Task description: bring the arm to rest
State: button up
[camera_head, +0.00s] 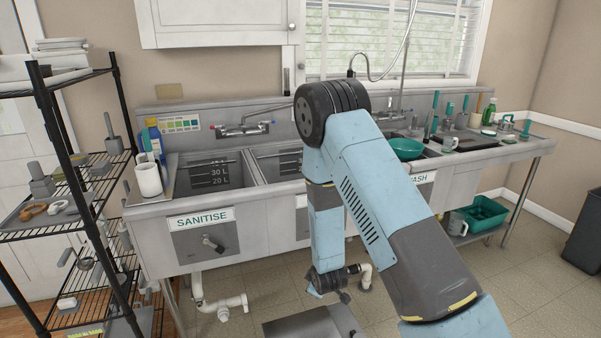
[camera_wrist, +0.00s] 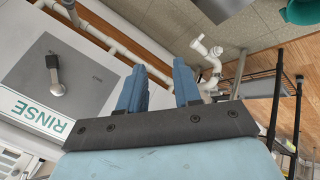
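My arm rises across the right middle of the head view and folds down at the elbow in front of the sink unit. My gripper (camera_wrist: 160,85) shows in the wrist view as two blue fingers with a clear gap between them. It is open and nothing is between the fingers. In the head view the end of the arm hangs low in front of the basins, and the fingers are too small there to make out. The wrist view shows the front panel marked RINSE (camera_wrist: 45,112) to the left of the fingers, apart from them.
The steel sink unit (camera_head: 205,218) stands ahead, with white drain pipes (camera_head: 221,303) beneath. A black wire rack (camera_head: 65,150) stands at the left. A green bowl (camera_head: 404,148) sits by the right basin, and a green crate (camera_head: 484,213) is on the lower shelf. A dark bin (camera_head: 584,235) is at far right.

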jog(key=s+d+r+m, duration=0.1)
jog(key=d+r+m, duration=0.15)
jog(key=r, duration=0.75)
jog(key=s+d+r+m+g, duration=0.1)
jog(key=d+r+m, duration=0.15)
jog(key=r, duration=0.85)
jog(key=s+d+r+m, duration=0.15)
jog(key=d+r, duration=0.25)
jog(key=r, duration=0.6)
jog(key=s+d+r+m, duration=0.3)
jog(key=s+r, duration=0.6)
jog(key=s, duration=0.4)
jog(key=s+d+r+m+h, duration=0.1)
jog(key=s+d+r+m, duration=0.2)
jog(key=s+d+r, duration=0.3)
jog(key=shift+s+d+r+g+h, duration=0.35)
jog(key=shift+s+r, duration=1.4)
jog(key=shift+s, duration=1.7)
jog(key=shift+a+m, duration=0.1)
jog(key=shift+m, duration=0.15)
